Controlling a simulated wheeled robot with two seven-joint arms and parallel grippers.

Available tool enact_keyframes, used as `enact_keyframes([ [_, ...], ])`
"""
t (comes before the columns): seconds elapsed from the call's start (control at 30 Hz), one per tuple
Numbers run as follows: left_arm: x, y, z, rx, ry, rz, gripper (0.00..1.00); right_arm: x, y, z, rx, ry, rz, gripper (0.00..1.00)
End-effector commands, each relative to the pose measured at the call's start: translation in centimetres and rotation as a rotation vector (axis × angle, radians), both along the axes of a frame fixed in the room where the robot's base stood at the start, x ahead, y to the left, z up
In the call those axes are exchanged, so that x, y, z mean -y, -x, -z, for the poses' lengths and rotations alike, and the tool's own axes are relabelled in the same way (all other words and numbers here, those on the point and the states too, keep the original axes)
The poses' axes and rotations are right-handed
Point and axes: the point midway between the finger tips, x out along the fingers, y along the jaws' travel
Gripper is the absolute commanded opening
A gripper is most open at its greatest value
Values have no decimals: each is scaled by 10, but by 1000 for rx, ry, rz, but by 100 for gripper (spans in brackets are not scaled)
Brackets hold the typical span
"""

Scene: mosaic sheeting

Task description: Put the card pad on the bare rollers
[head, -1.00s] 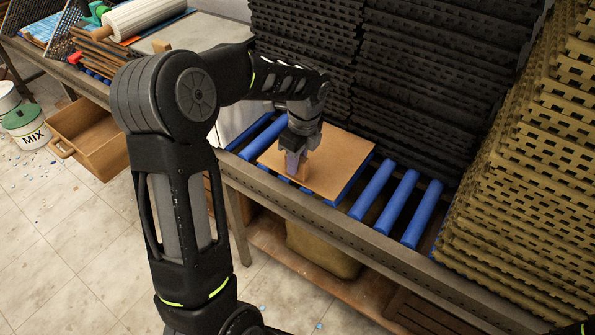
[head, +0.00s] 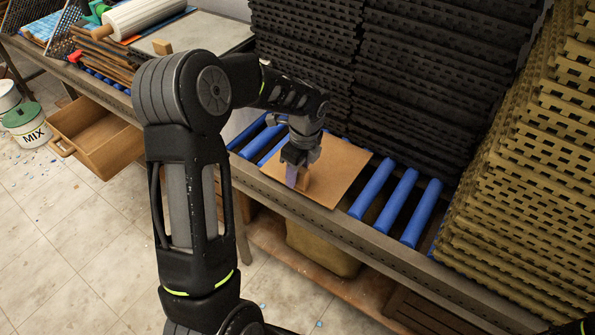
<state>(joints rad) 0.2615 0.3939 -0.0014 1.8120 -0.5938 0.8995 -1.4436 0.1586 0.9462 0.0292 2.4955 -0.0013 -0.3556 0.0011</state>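The card pad (head: 338,172) is a flat brown square over the blue rollers in the middle of the head view. Its near corner reaches over the front rail of the roller table. A small brown block (head: 304,180) stands up from its left part. My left gripper (head: 297,174) is at this block, pointing down, and appears shut on it; the far finger is partly hidden. Bare blue rollers (head: 397,202) show to the right of the pad, and more blue rollers show to its left (head: 262,137). My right gripper is out of view.
Black interlocking mats (head: 420,70) are stacked behind the rollers, and tan mats (head: 530,190) rise at the right. The metal front rail (head: 290,208) borders the rollers. An open wooden drawer (head: 98,130) and a MIX bucket (head: 27,125) are at the left.

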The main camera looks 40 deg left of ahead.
Motion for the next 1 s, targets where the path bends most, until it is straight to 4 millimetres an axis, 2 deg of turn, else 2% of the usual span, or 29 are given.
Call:
enact_keyframes([
  [0.27,0,0,-2,1,0,0,43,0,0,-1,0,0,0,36],
  [0.43,1,-1,-13,3,0,0,43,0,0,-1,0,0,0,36],
  [0.57,3,-1,-33,5,0,0,43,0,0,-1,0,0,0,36],
  [0.83,10,-1,-90,5,-1,1,43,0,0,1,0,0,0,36],
  [1.0,13,-1,-114,3,0,-1,43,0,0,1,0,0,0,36],
])
